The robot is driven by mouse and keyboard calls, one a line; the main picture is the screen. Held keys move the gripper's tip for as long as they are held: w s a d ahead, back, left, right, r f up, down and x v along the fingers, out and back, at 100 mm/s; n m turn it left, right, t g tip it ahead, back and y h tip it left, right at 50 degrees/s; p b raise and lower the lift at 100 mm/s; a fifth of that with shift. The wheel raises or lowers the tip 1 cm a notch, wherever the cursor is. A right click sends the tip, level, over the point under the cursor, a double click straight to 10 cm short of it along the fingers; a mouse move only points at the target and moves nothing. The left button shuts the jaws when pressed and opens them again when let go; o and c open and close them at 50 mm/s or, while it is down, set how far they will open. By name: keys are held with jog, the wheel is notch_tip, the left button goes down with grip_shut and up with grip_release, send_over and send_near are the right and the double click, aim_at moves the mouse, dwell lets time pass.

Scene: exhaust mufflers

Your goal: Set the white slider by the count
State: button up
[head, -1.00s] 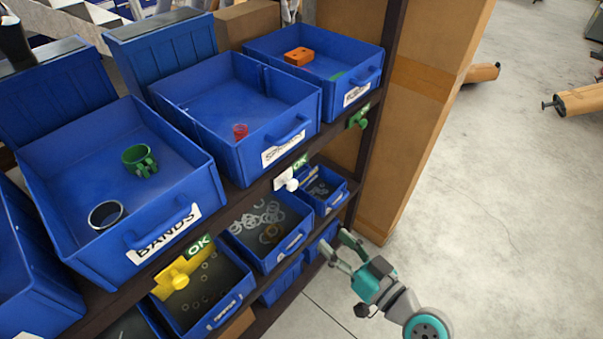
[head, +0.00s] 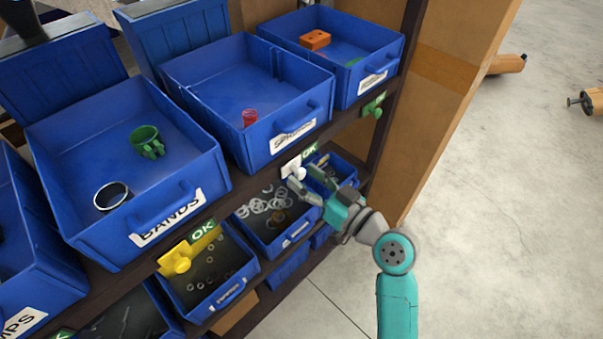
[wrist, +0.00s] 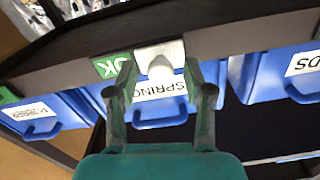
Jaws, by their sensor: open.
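The white slider (head: 297,167) with its round knob sits on the dark shelf edge below the springs bin (head: 255,145). A green OK mark (head: 310,150) shows just right of it. The springs bin holds one visible red part (head: 250,118). My gripper (head: 302,176) is open at the slider. In the wrist view, the white slider (wrist: 160,58) lies between the fingertips of my gripper (wrist: 158,72), one on each side of the knob. I cannot tell whether they touch it. The OK mark (wrist: 108,67) is left of the slider there, partly behind a finger.
The bands bin (head: 95,240) holds a green clamp (head: 147,141) and a dark ring (head: 110,196). A yellow slider (head: 186,252) and a green slider (head: 374,106) sit on the same shelf edge. Small bins of rings stand below.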

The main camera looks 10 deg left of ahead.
aim_at(311, 150)
jog(key=shift+x, duration=0.95)
jog(key=shift+s, duration=0.1)
grip_shut()
jog(key=shift+w+d, duration=1.05)
jog(key=shift+w, duration=0.25)
jog(key=shift+w+d, duration=1)
jog(key=shift+w, duration=0.3)
grip_release()
